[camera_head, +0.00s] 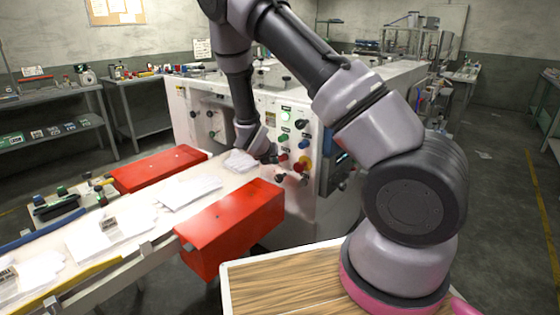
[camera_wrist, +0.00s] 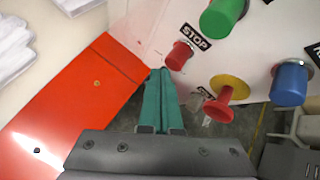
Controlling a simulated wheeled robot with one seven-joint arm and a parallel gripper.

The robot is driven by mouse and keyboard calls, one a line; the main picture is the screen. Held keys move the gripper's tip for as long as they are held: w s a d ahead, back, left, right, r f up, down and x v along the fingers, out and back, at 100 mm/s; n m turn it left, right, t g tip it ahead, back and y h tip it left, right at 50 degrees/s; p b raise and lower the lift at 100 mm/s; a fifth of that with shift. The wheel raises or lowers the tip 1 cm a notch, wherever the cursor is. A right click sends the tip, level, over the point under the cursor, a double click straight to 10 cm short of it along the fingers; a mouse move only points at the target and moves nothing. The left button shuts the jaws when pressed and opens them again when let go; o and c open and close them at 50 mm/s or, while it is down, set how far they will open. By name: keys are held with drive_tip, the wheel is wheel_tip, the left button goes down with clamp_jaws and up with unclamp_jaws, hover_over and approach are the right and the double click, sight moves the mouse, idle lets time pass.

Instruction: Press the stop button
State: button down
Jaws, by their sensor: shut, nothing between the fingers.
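In the wrist view, a small red button (camera_wrist: 179,56) stands out from the white panel beside a black label (camera_wrist: 195,36) reading STOP. My gripper (camera_wrist: 159,73) is shut and empty, its teal fingers pointing at the panel. Its tips appear just left of and below the red button; I cannot tell whether they touch it. In the head view my gripper (camera_head: 271,158) is at the lower front of the control panel (camera_head: 295,105), and partly hides the buttons there.
A green button (camera_wrist: 222,18), a red mushroom button on a yellow base (camera_wrist: 228,88) and a blue button (camera_wrist: 289,84) stand close by. A red box (camera_head: 230,220) and a conveyor with white film sheets (camera_head: 190,192) lie below and left of my gripper.

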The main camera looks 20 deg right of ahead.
drive_tip(key=shift+s+a, duration=0.15)
drive_tip(key=shift+a, duration=0.05)
drive_tip(key=s+a, duration=0.1)
drive_tip(key=a, duration=0.1)
drive_tip(key=s+a, duration=0.2)
idle(0.6)
idle(0.5)
